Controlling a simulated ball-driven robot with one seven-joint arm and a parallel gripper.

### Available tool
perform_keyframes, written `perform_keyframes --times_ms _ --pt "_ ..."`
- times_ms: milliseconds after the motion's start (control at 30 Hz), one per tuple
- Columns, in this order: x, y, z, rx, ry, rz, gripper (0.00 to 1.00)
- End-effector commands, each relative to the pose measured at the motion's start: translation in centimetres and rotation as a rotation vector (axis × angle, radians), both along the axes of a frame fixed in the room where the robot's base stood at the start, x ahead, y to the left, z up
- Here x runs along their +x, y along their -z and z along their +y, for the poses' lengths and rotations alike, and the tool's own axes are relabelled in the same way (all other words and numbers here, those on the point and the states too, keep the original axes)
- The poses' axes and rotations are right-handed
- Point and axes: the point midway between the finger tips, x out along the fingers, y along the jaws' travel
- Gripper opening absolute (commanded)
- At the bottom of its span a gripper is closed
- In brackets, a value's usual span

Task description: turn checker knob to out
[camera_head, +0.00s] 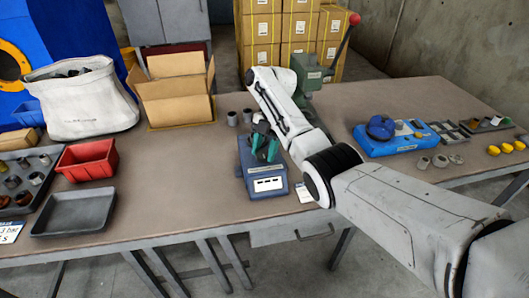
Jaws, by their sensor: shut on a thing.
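A slate-blue box (263,181) with a white label on its front, which looks like the checker, stands on the table near the middle of the front edge. My gripper (264,147), with teal fingers, is at the top of this box, below my bent white arm. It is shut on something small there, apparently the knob. The knob is hidden between the fingers, so its setting cannot be read.
A blue fixture (394,138) with a round blue top stands to the right. A green lever press (312,75) stands behind my arm. Small metal cups (232,118) stand behind the box. A red bin (87,160), black tray (74,211) and open carton (177,95) are left.

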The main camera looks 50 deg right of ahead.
Motion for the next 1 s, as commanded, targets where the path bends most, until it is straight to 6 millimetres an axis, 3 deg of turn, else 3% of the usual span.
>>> perform_keyframes --times_ms 433,467,500,700,1000 --pt "0.04 0.03 0.06 0.000 -0.012 -0.001 0.18" --pt "0.04 0.04 0.07 0.000 -0.012 -0.001 0.49" --pt "0.04 0.04 0.07 0.000 -0.012 -0.001 0.53" --pt "0.02 0.03 0.05 0.000 -0.011 0.000 0.72" --pt "0.05 -0.29 -0.09 0.000 -0.009 -0.001 0.73"
